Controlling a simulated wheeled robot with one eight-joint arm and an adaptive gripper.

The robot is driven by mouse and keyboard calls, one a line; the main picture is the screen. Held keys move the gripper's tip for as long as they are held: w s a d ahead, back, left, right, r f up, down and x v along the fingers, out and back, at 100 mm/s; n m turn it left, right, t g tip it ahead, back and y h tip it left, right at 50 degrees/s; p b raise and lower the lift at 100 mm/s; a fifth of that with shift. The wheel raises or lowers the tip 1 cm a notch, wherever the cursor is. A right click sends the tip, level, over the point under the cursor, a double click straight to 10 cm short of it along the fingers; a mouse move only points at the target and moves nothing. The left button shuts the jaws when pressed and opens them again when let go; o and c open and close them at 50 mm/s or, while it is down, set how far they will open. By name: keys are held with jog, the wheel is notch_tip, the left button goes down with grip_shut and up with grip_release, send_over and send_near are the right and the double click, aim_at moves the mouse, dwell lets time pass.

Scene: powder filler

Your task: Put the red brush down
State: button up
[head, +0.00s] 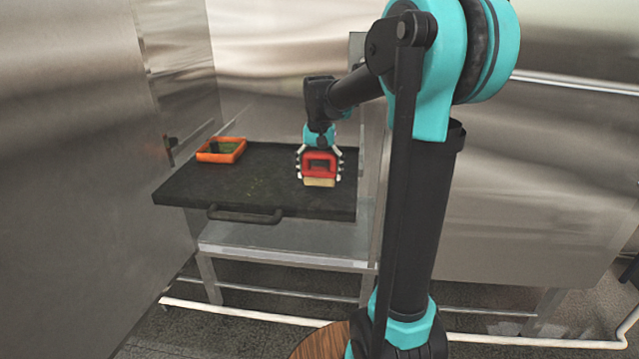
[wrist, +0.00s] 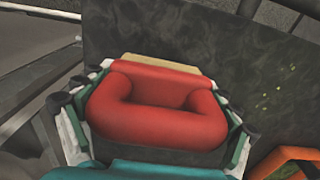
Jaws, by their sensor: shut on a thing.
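The red brush (head: 320,161) has a red loop handle and a pale tan base at its lower end. My gripper (head: 319,166) is shut on the brush, with its pale fingers on both sides of the red handle. In the wrist view the red brush (wrist: 158,112) fills the middle between the fingers, and a strip of its tan base shows beyond the handle. The brush is over the right part of the black tray-like surface (head: 262,180). I cannot tell whether its base touches that surface.
An orange square container (head: 221,151) with dark and green contents stands at the surface's back left. A dark handle (head: 245,214) sticks out from the front edge. The surface's middle is clear apart from small specks. Metal walls stand on the left and behind.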

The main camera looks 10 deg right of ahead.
aim_at(319, 183)
jog(key=shift+f, duration=1.5)
jog(key=shift+f, duration=0.1)
jog(key=o, duration=1.1)
notch_tip(319, 183, up, 12)
jog(key=shift+r, duration=0.15)
